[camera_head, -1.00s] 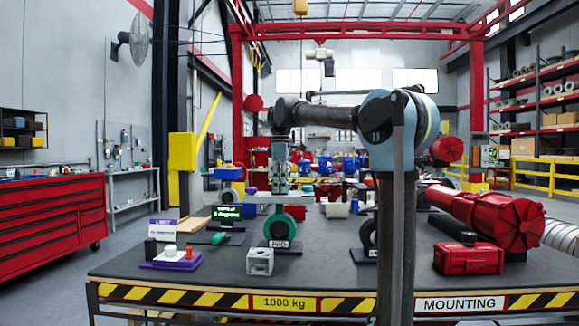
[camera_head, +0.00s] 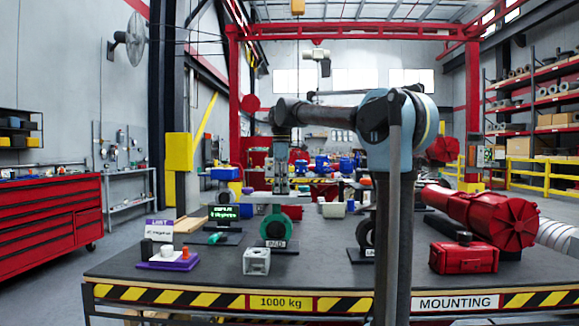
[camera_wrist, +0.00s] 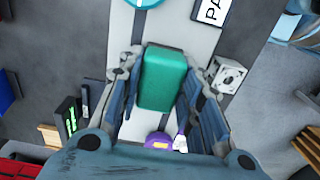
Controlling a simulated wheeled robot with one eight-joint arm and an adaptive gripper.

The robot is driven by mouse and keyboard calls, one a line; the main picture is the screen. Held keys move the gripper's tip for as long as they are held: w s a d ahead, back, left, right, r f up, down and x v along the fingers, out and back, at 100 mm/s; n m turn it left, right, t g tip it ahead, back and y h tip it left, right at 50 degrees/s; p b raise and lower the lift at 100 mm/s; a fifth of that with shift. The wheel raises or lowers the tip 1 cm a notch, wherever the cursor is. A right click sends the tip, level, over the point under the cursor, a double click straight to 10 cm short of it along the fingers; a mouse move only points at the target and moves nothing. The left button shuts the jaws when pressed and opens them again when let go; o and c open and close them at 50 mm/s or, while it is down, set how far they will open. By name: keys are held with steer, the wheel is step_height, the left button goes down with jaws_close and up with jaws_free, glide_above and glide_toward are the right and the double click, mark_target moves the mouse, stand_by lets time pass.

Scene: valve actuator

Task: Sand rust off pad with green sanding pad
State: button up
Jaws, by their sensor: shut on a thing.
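My gripper (camera_wrist: 161,100) is shut on a green block, the sanding pad (camera_wrist: 162,80), which sits between the two fingers in the wrist view. In the head view my gripper (camera_head: 280,188) hangs fingers down, over or near a teal ring-shaped part (camera_head: 277,227) on a stand labelled PAD (camera_head: 275,245). The teal part shows only in part at the top edge of the wrist view (camera_wrist: 145,2). I cannot make out rust on it.
A purple tray (camera_head: 168,265) with small items, a screen (camera_head: 223,212), a small teal object (camera_head: 216,238) and a grey metal block (camera_head: 256,262) stand around it. A red case (camera_head: 464,258) and a large red actuator (camera_head: 480,215) lie right.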

steer(key=shift+d+r, duration=0.1)
steer(key=shift+d, duration=1.05)
steer(key=shift+a+r, duration=0.1)
steer(key=shift+r, duration=3.8)
